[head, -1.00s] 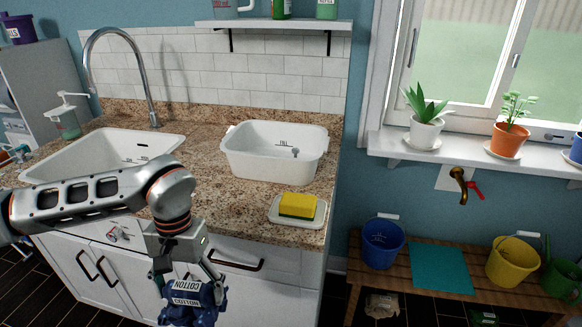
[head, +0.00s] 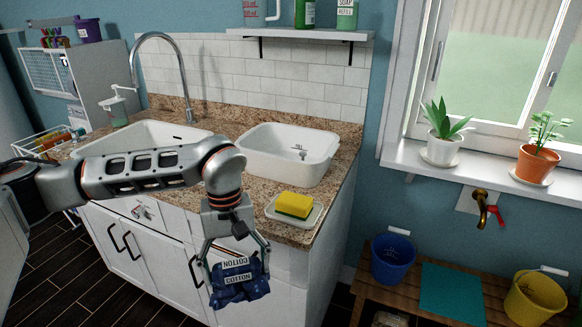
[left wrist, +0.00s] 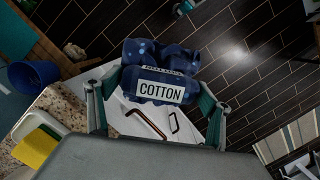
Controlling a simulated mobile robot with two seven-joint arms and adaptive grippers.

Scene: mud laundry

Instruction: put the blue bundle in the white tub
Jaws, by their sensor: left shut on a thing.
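The blue bundle (head: 238,287) is dark blue with light spots and white COTTON labels. My left gripper (head: 237,270) is shut on it and holds it in front of the white cabinet, below the counter's front edge. The bundle also shows between the fingers in the left wrist view (left wrist: 160,75). The white tub (head: 287,168) stands on the granite counter, above and behind the gripper and to its right. No contents show in it except a small dark mark on the inner wall. My right gripper is in neither view.
A yellow sponge (head: 295,204) lies on a white dish (head: 313,213) at the counter's front edge, between the bundle and the tub's right side. A sink (head: 105,139) lies left of the tub. A blue bucket (head: 393,258) stands on the wooden bench at right.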

